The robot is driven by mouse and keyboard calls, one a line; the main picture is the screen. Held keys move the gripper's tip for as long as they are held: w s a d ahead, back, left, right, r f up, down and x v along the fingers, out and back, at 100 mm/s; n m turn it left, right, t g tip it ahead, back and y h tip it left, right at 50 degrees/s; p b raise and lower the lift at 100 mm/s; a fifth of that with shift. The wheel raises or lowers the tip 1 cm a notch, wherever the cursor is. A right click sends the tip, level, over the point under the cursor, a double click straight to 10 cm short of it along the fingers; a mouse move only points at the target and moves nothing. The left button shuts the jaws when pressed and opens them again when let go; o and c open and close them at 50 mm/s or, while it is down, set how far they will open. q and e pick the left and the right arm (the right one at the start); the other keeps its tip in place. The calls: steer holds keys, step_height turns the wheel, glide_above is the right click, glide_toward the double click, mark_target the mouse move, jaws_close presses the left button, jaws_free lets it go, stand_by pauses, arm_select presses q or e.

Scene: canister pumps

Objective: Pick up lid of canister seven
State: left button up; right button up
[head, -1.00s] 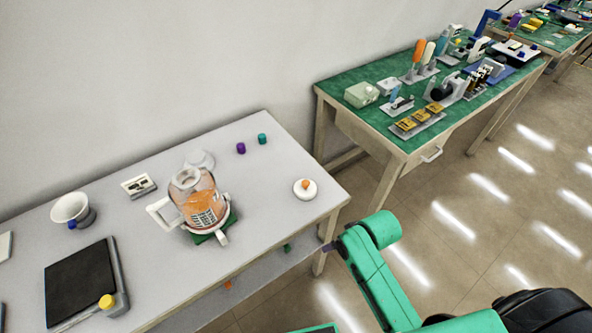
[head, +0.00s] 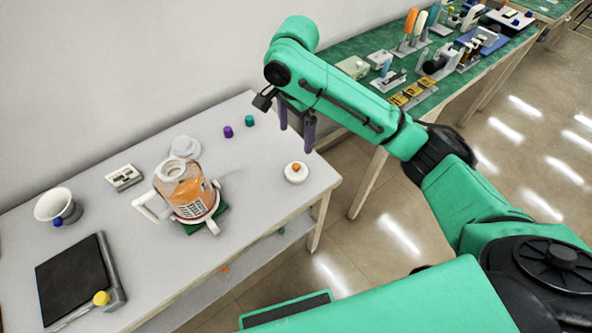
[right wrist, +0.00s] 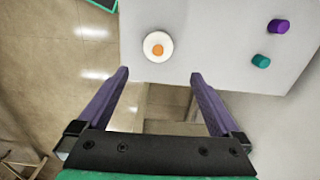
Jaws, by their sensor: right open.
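A round white lid with an orange knob (head: 296,173) lies flat near the right end of the grey table; no number on it is readable. It also shows in the right wrist view (right wrist: 165,37), just past the fingertips. My right gripper (head: 296,138) is open and empty, its purple fingers pointing down above and a little behind the lid, not touching it. A clear canister with orange contents (head: 182,189) and a printed label stands mid-table in a white-handled holder; its number is too small to read. My left gripper is out of view.
A purple cap (head: 228,131) and a teal cap (head: 250,120) stand behind the lid. A pale round piece (head: 185,146) is behind the canister. A white funnel cup (head: 54,204) and a black plate device (head: 72,281) are left. The table around the lid is clear.

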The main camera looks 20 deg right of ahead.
mark_target(296, 165)
step_height(296, 165, down, 14)
steer(key=shift+s+d+f, duration=0.1)
steer(key=shift+s, duration=0.05)
steer(key=c, duration=1.2)
